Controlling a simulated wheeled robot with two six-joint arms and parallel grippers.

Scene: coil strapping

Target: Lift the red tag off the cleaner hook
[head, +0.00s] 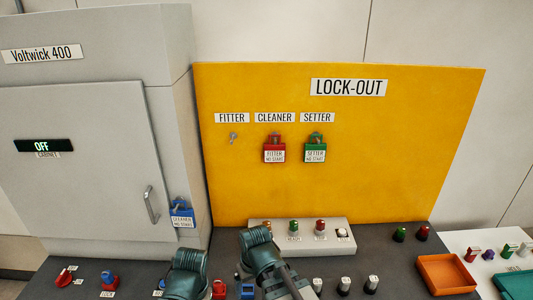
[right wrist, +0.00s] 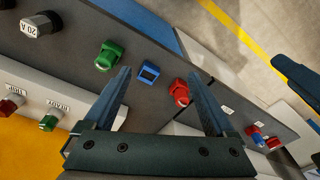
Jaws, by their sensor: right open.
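The red tag (head: 274,150), printed "FITTER NO START", hangs on the cleaner hook (head: 276,137) of the yellow lock-out board (head: 350,165). My right gripper (right wrist: 160,78) is open and empty. In the head view my right arm shows at the bottom middle, well below and in front of the tag. In the right wrist view the jaws point over the dark console, not at the tag. My left arm shows at the bottom of the head view, left of the right one; its jaw opening is not clear.
The fitter hook (head: 233,137) is bare. A green tag (head: 315,149) hangs on the setter hook. A blue tag (head: 182,214) hangs on the grey cabinet (head: 80,150). A button box (head: 300,238) stands below the board. An orange tray (head: 446,274) lies to the right.

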